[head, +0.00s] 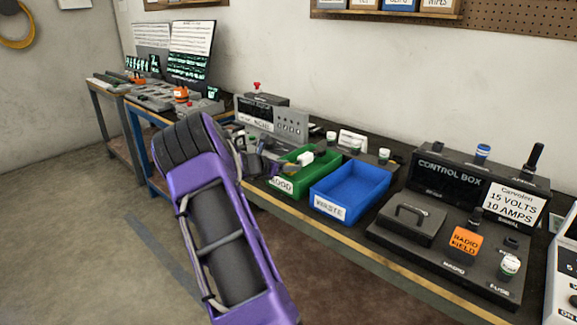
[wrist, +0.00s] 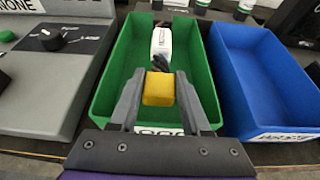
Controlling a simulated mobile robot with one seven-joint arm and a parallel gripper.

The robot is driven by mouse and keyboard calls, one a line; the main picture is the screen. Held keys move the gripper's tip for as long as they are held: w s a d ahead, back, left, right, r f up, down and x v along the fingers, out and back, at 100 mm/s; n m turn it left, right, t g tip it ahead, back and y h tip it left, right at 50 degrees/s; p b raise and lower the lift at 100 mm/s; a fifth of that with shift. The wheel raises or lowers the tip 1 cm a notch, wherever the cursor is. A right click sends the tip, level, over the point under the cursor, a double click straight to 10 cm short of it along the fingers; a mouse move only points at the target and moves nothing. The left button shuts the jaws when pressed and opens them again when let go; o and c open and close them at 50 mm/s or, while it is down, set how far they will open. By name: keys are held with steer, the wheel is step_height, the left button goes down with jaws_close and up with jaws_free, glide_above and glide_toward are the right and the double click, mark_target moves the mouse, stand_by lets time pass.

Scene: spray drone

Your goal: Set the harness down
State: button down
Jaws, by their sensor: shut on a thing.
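The harness shows in the wrist view as a yellow connector block (wrist: 158,90), a short run of dark wire and a white connector (wrist: 161,42). My gripper (wrist: 158,84) is shut on the yellow block. It is over the near end of the green bin (wrist: 107,75), and the white end points toward the bin's far wall. In the head view my gripper (head: 262,163) is at the left side of the green bin (head: 286,186), labelled GOOD, with the white connector (head: 306,157) over the bin. I cannot tell whether the harness touches the bin floor.
A blue bin (head: 345,190) labelled WASTE stands right beside the green one. A grey tester panel (head: 275,125) is to the left and behind. The black control box (head: 447,178) is on the right. Small jars (head: 384,156) stand behind the bins.

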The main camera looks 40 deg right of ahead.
steer(key=shift+c, duration=1.8)
jaws_free()
steer(key=shift+f, duration=0.15)
steer(key=shift+r+p, duration=0.35)
steer(key=shift+r, duration=0.15)
steer(key=v, duration=1.2)
steer(key=shift+r+p, duration=0.2)
steer(key=shift+p, duration=0.2)
